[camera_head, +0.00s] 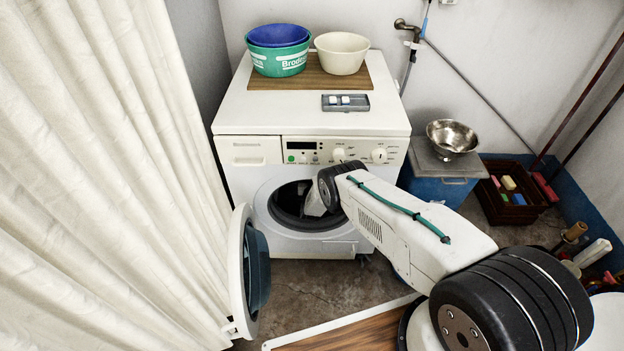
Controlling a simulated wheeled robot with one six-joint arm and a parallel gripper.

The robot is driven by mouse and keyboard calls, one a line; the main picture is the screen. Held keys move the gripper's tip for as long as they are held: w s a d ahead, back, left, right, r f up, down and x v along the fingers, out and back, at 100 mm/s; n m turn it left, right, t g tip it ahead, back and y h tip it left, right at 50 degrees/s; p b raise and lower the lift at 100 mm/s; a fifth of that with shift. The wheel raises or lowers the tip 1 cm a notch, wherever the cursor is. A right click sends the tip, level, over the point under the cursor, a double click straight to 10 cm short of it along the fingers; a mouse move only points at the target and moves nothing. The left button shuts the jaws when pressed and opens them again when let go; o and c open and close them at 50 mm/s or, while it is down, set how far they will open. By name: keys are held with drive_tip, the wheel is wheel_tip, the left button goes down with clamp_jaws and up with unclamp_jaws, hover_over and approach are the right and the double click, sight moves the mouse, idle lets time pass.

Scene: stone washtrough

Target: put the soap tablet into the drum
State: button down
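The washing machine (238,185) stands against the wall with its round door (240,275) swung open to the left. The dark drum opening (288,207) is in its front. Two small white tablets (345,99) lie in a grey tray (356,106) on top of the machine. My arm reaches in from the right, and its end, my gripper (317,203), is at the drum opening. Only a pale part of it shows; the wrist and the dark opening hide the fingers. I cannot tell whether it holds a tablet.
A blue basin (277,35) nested in a green basin (280,62) and a cream bowl (342,53) stand on a wooden board. A blue box (437,188) with a metal bowl (452,136) and a dark crate (513,212) are at right. A white curtain (90,170) fills the left.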

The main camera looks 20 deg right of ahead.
drive_tip(key=shift+w+d+f, duration=0.1)
drive_tip(key=shift+w+f, duration=0.05)
drive_tip(key=shift+w, duration=0.15)
drive_tip(key=c, duration=1.2)
unclamp_jaws()
drive_tip(key=shift+v, duration=3.9)
drive_tip(key=shift+d, duration=0.1)
